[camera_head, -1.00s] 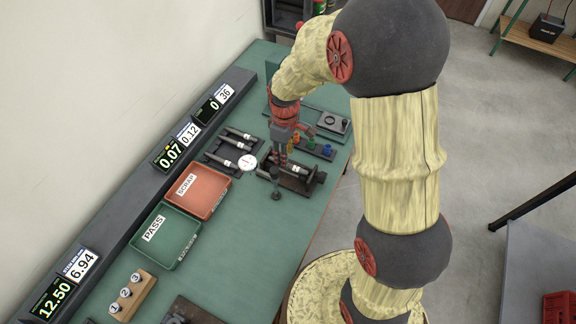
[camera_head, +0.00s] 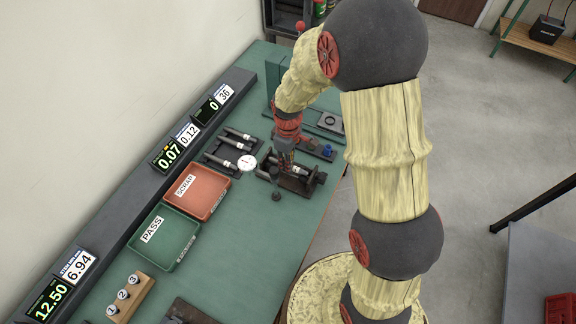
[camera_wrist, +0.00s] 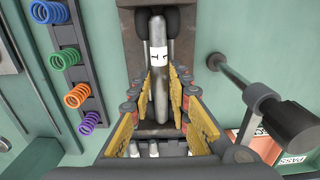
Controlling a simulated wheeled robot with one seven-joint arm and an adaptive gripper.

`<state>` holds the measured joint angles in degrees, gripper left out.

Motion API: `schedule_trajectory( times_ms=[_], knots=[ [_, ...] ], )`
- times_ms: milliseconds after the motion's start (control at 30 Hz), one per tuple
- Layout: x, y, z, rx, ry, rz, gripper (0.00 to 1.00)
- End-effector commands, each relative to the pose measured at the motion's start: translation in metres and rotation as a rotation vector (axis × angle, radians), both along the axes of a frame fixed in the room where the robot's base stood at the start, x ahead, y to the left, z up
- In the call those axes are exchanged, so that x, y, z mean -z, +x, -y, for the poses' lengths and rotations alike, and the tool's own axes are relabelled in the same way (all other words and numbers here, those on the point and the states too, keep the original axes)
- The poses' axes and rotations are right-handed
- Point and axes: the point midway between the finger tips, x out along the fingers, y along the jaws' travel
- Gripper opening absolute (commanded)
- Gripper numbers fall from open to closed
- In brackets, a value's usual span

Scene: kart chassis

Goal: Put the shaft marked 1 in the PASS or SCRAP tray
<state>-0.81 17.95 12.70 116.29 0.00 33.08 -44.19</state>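A grey metal shaft (camera_wrist: 161,88) with a white marked band lies in a dark fixture in the wrist view; I cannot read the mark surely. The fixture (camera_head: 302,184) also shows in the head view below my gripper. My gripper (camera_wrist: 162,92) is open, its yellow-padded fingers on both sides of the shaft with visible gaps. In the head view my gripper (camera_head: 287,162) is low over the fixture and hides part of the shaft. The red SCRAP tray (camera_head: 213,206) and green PASS tray (camera_head: 184,251) stand to the left, both empty.
A rack (camera_head: 222,164) holds several shafts, beside a white dial gauge (camera_head: 247,162). A rod with a dark knob (camera_wrist: 291,123) stands close right of my gripper in the wrist view. Coloured springs (camera_wrist: 62,57) line the left. A numbered wooden block (camera_head: 137,294) stands at the front.

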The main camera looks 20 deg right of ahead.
Motion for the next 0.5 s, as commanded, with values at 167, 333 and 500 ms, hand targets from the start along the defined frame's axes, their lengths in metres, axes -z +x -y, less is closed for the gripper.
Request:
schedule_trajectory(
  times_ms=[167,333,500],
  knots=[
    [-0.0001,0.0001,-0.0001,0.0,0.0,0.0,0.06],
    [-0.0001,0.0001,0.0001,0.0,0.0,0.0,0.0],
    [-0.0002,0.0001,0.0,0.0,0.0,0.0,0.0]
  ],
)
